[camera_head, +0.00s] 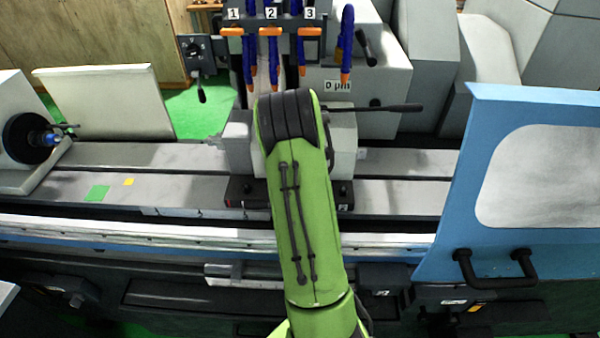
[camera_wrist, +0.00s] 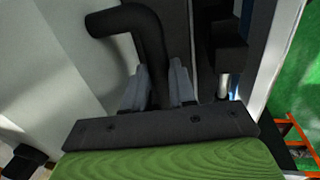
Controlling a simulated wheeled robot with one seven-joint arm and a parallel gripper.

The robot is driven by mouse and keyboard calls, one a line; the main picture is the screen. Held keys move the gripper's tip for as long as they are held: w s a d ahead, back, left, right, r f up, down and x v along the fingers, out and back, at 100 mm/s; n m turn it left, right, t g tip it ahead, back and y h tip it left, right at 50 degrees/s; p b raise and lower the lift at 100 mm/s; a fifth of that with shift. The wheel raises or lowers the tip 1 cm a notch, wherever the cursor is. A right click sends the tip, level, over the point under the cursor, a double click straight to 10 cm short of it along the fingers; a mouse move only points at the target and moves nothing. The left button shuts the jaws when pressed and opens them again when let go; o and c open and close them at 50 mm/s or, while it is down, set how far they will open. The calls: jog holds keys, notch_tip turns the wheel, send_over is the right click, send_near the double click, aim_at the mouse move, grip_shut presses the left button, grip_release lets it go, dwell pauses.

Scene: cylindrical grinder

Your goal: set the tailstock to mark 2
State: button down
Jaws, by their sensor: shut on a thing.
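The tailstock, a pale grey block (camera_head: 343,142), sits on the machine's table rails, mostly behind my green arm. A black lever (camera_head: 385,108) sticks out to the right at its top. A small plate (camera_head: 343,207) at the front of the rail below carries a mark that looks like a 2, partly hard to read. In the wrist view, my gripper (camera_wrist: 157,88) is shut on a black bent handle (camera_wrist: 135,18), its grey fingers on either side of the bar. My arm hides the gripper and this grip in the head view.
A workhead with a black chuck (camera_head: 28,138) stands at the left. Blue hoses with orange nozzles (camera_head: 271,62), labelled 1 to 3, hang behind. A blue guard door (camera_head: 455,215) stands at the right. Bare rail (camera_head: 405,195) lies between tailstock and door.

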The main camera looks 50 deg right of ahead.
jog(key=w+a, duration=0.6)
jog(key=w, duration=0.2)
jog(key=shift+w+a, duration=0.15)
jog(key=shift+a, duration=0.15)
jog(key=shift+d, duration=0.1)
jog(key=c, duration=0.9)
grip_release()
jog(key=shift+s+d, duration=0.15)
jog(key=shift+s, duration=0.2)
jog(key=shift+c, duration=0.2)
notch_tip(320, 180, up, 16)
jog(key=s+a, duration=0.1)
jog(key=a, duration=0.1)
jog(key=shift+s+a+f, duration=0.25)
jog(key=shift+s, duration=0.15)
